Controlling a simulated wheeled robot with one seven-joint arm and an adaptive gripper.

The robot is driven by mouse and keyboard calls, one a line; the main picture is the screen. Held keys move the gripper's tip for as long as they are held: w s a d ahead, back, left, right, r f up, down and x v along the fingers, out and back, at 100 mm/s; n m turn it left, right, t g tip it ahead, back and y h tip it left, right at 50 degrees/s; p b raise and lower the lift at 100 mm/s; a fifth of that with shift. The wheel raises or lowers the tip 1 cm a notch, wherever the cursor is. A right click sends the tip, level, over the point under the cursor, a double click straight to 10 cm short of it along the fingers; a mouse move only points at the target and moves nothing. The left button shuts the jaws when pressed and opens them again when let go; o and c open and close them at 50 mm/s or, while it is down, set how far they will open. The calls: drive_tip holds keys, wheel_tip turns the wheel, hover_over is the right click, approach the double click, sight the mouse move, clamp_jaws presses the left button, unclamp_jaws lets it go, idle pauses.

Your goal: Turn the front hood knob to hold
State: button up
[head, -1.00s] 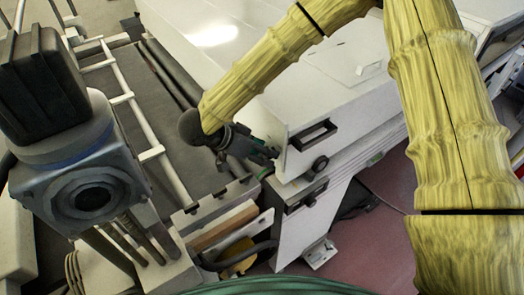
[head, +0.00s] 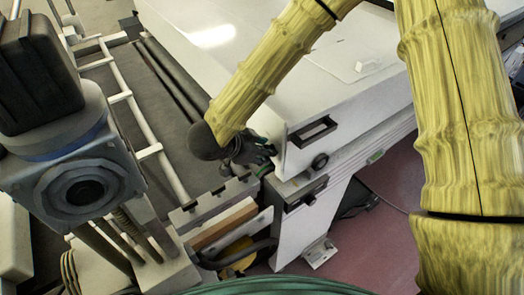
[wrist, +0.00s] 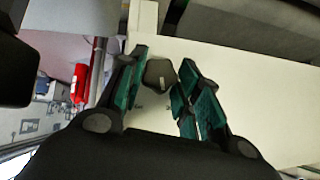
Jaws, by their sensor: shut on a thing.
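The front hood knob (wrist: 160,74) is a small dark, many-sided knob with a pale pointer mark, on a cream panel. In the wrist view it sits between the teal-padded fingers of my gripper (wrist: 163,66), which is shut on it. The pointer mark runs nearly up and down in that view, leaning slightly. Tiny dark print shows on the panel below the knob, too small to read. In the head view my gripper (head: 262,156) is at the front end of the white hood (head: 340,95); the knob is hidden there.
The hood has a black handle (head: 312,132) and a round dark fitting (head: 320,161) on its side. A grey conveyor bed (head: 125,85) with a white rail lies left. A machine post (head: 80,188) stands in the left foreground. A red object (wrist: 78,85) shows in the wrist view.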

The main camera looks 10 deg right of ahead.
idle(0.3)
drive_tip(key=o, duration=1)
drive_tip(key=v, duration=1.2)
drive_tip(key=shift+s, duration=0.1)
